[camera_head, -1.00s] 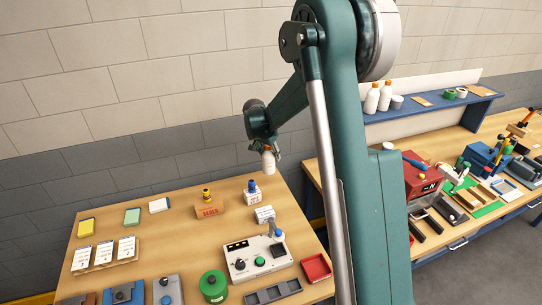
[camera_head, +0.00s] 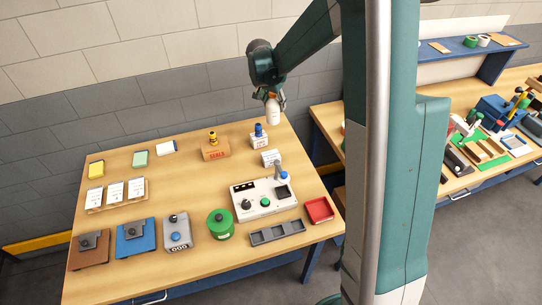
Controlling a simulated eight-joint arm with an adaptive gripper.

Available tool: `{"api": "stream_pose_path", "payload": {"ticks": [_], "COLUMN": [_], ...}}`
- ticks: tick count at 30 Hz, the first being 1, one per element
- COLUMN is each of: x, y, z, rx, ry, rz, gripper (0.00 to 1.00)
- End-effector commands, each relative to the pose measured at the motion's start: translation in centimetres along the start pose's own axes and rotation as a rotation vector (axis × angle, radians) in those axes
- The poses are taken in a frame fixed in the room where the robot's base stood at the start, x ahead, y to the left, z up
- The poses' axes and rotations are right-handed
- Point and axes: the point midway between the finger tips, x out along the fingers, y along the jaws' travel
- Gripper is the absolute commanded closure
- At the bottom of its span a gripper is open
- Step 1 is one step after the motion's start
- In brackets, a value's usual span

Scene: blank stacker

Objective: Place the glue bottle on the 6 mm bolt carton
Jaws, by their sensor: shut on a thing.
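My gripper (camera_head: 271,95) is shut on a white bottle with an orange cap, the glue bottle (camera_head: 273,114). It holds the bottle upright near the table's far right corner, apart from the cartons. A small white carton (camera_head: 260,142) with a blue-topped bottle on it stands just left of and below the held bottle in the picture. Another white carton (camera_head: 271,158) with printed lines and a clear top stands nearer. The print is too small to tell which is the 6 mm bolt carton.
A brown carton marked SEALS (camera_head: 216,153) bears a yellow-and-black item. A control box (camera_head: 263,200) with a small lever, a green round tin (camera_head: 220,225) and a red tray (camera_head: 319,210) stand nearer. The table's back middle (camera_head: 190,170) has bare wood.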

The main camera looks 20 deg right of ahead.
Motion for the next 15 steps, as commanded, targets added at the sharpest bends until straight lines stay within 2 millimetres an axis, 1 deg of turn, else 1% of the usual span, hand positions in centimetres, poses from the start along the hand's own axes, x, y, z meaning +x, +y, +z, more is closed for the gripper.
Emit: {"api": "stream_pose_path", "payload": {"ticks": [1,6,15], "x": [-0.5,-2.2,-4.7], "y": [0.4,1.6,3.9], "z": [0.7,2.9,6.6], "rx": [-0.005,-0.021,-0.048], "ry": [0.0,0.0,0.001], "rz": [-0.003,-0.015,-0.035], "gripper": [0.85,0.85,0.85]}}
